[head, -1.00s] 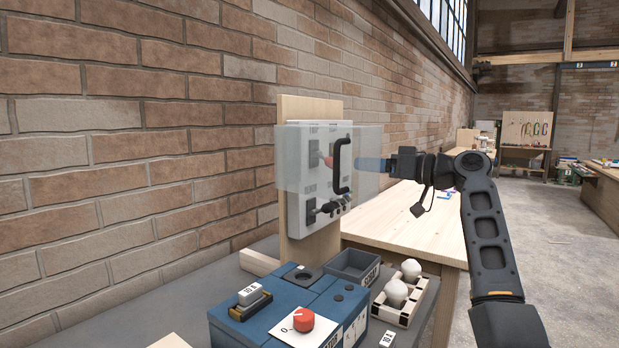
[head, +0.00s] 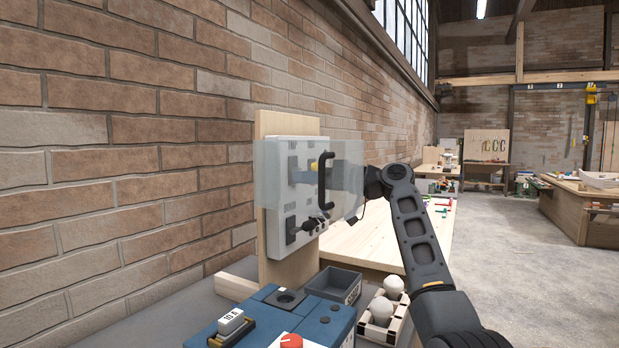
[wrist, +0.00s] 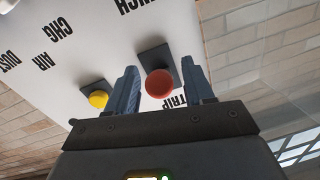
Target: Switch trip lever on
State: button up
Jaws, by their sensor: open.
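The trip lever shows in the wrist view as a red ball knob (wrist: 159,84) on a dark square plate, beside the partly hidden TRIP lettering. My gripper (wrist: 160,66) is open, with one blue-grey finger on each side of the red knob; gaps show on both sides. In the head view my gripper (head: 345,178) reaches from the right to the white panel (head: 277,215), behind the black handle (head: 324,190) and translucent cover (head: 352,210). The red knob is hidden there. I cannot tell the lever's position.
A yellow knob (wrist: 98,99) sits beside the red one in the wrist view. A dark lever (head: 310,226) is low on the panel. Below are a blue box (head: 275,315), a grey bin (head: 335,283) and a bulb rack (head: 375,330). Open floor lies right.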

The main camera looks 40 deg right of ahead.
grip_shut()
dwell(0.5)
jog(key=shift+r, duration=0.15)
jog(key=r+g+h+p, duration=0.1)
jog(key=g+p, duration=0.1)
jog(key=p, duration=0.1)
jog(key=shift+s+r+p, duration=0.1)
jog(key=shift+r+p, duration=0.1)
jog(key=shift+p, duration=0.2)
jog(key=r+g+h+p, duration=0.1)
jog(key=g+p, duration=0.1)
jog(key=p, duration=0.1)
jog(key=shift+p, duration=0.4)
jog(key=g+p, duration=0.2)
jog(key=shift+r+m+g+h, duration=0.3)
jog(key=shift+h, duration=0.1)
jog(key=shift+w+r+g+h+p, duration=0.2)
jog(key=shift+g+h+p, duration=0.3)
jog(key=shift+g, duration=0.7)
